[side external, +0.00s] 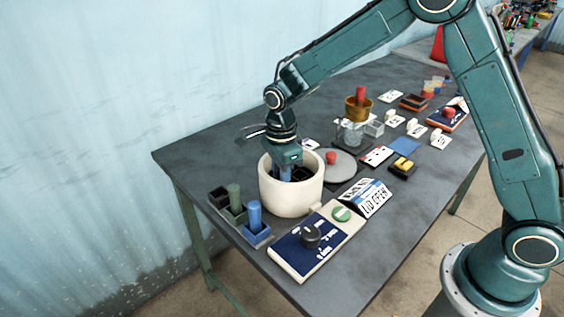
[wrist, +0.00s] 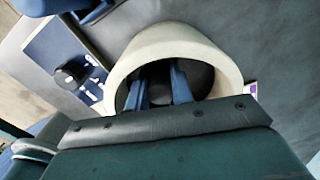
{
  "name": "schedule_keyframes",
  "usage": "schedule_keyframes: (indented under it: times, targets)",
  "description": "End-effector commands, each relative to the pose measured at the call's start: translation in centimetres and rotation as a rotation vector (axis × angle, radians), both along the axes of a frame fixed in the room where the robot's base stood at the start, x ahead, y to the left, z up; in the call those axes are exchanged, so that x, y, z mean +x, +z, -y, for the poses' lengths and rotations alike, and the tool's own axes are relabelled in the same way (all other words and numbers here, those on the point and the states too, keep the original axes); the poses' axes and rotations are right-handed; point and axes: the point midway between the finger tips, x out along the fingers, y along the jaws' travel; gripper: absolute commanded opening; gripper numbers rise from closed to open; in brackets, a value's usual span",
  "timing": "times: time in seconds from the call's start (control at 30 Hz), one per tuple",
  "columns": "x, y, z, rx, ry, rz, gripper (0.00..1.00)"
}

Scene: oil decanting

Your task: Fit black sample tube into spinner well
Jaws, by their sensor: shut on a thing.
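The spinner is a cream round tub (side external: 290,198) with an open top and a dark interior, on the near part of the table. Its thick rim also shows in the wrist view (wrist: 228,72). My gripper (side external: 291,174) points down into the tub, its blue fingers inside the rim. In the wrist view my gripper (wrist: 158,82) has its two fingers reaching into the dark interior. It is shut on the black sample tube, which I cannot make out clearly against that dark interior. The wells, and how the tube sits relative to them, are hidden.
A rack left of the tub has an empty-looking black slot (side external: 219,196), a green tube (side external: 235,200) and a blue tube (side external: 255,215). A control panel (side external: 300,252) is in front, beside a "LID OPEN" sign (side external: 366,197). A grey lid (side external: 345,169) with a red knob lies behind.

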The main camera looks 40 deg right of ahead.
Motion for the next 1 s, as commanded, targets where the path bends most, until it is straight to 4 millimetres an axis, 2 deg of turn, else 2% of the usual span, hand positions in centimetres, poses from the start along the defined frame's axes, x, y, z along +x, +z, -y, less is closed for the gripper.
schedule_keyframes:
  times: [0.27, 0.3, 0.4, 0.77, 1.0]
  targets:
    - [0.0, -0.2, 0.0, 0.000, 0.000, 0.000, 0.00]
    - [0.0, -0.3, 0.0, 0.000, 0.000, 0.000, 0.25]
    - [0.0, -0.3, 0.0, 0.000, 0.000, 0.000, 0.44]
    - [0.0, -0.1, 0.0, 0.000, 0.000, 0.000, 0.45]
    - [0.1, 1.3, 0.0, 0.000, 0.000, 0.002, 0.45]
